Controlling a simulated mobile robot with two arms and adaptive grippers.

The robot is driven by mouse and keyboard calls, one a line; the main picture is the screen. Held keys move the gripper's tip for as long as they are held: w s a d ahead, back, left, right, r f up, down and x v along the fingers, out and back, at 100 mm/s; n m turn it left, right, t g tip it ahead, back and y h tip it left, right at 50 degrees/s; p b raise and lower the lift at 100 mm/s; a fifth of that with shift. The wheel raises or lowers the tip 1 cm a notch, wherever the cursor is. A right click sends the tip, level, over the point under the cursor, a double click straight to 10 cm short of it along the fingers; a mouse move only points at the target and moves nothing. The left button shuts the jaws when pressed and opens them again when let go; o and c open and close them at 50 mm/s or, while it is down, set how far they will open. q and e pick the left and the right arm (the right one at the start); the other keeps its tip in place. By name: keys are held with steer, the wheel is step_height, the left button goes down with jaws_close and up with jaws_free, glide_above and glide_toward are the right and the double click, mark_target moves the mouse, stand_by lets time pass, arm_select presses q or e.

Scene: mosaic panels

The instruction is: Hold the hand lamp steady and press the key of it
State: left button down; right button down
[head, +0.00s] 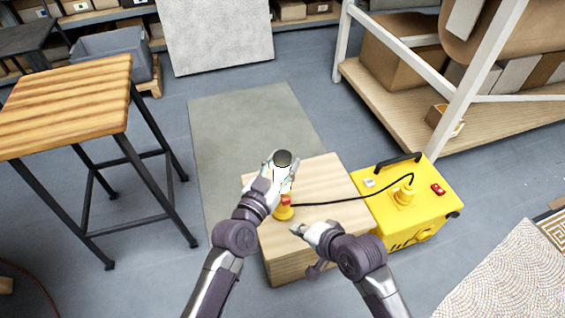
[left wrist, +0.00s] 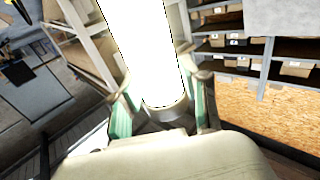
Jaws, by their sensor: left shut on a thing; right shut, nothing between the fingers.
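The hand lamp (head: 284,212) stands upright on the wooden block, with a yellow base, a white tube and a black top cap. Its red key (head: 286,199) faces my side, low on the body. My left gripper (head: 280,170) is shut on the lamp's tube below the cap. In the left wrist view the tube (left wrist: 155,60) is glaring white between the green-padded fingers. My right gripper (head: 296,229) is shut and empty, low over the block, to the right of and nearer than the lamp base, apart from the key.
The light wooden block (head: 335,180) carries the lamp. A black cable (head: 335,201) runs from the lamp to a yellow power box (head: 425,200) on the right. A wooden-topped stool (head: 70,100) stands left. A white-framed shelf (head: 480,110) with cartons stands at the back right.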

stand_by(0.3)
arm_select(q)
steer(key=shift+c, duration=2.4)
jaws_free()
steer(key=shift+s, duration=0.1)
